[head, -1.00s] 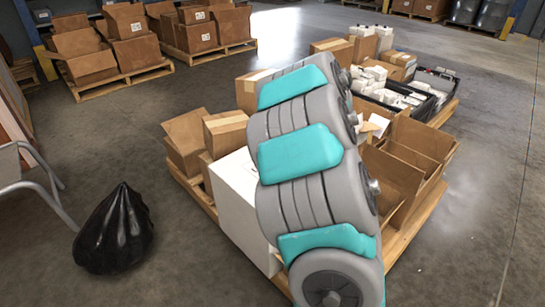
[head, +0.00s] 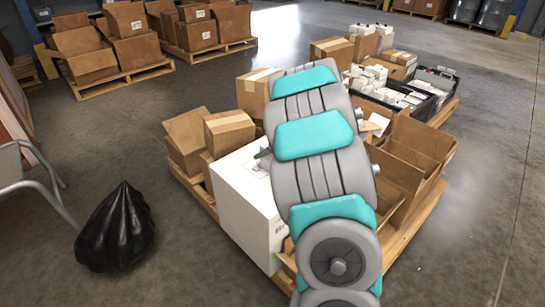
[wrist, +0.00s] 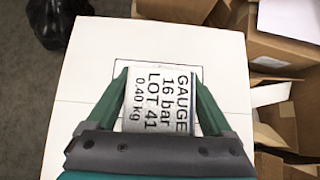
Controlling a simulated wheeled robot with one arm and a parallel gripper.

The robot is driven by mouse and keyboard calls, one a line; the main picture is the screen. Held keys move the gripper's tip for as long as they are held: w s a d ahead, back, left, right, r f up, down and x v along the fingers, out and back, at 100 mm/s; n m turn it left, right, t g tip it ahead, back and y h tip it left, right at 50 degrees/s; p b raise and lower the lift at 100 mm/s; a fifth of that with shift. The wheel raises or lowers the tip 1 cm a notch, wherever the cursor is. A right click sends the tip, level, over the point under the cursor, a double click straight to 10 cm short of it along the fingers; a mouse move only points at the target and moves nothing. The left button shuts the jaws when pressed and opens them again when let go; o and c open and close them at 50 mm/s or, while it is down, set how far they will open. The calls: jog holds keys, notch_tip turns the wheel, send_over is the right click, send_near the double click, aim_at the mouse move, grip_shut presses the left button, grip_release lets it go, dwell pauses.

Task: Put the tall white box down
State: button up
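The tall white box (wrist: 160,100), printed "GAUGE 16 bar LOT 41 0.40 kg", is between the two green fingers of my gripper (wrist: 162,78) in the wrist view. The fingers appear to press on both its sides. It is over the outlined rectangle on top of a large white carton (wrist: 90,75). I cannot tell whether its underside touches the carton. In the head view the white carton (head: 240,210) stands at the pallet's near left. A green finger of my gripper (head: 263,155) shows above its top, and my arm hides most of the held box.
Brown cartons (head: 229,131) stand behind the white carton, and open cartons (head: 415,150) stand to its right on the same pallet (head: 410,232). Black crates (head: 400,97) of small white boxes are farther back. A black bag (head: 115,230) lies on the floor at left.

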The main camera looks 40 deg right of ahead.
grip_shut()
dwell(0.5)
jog(key=shift+r, duration=0.15)
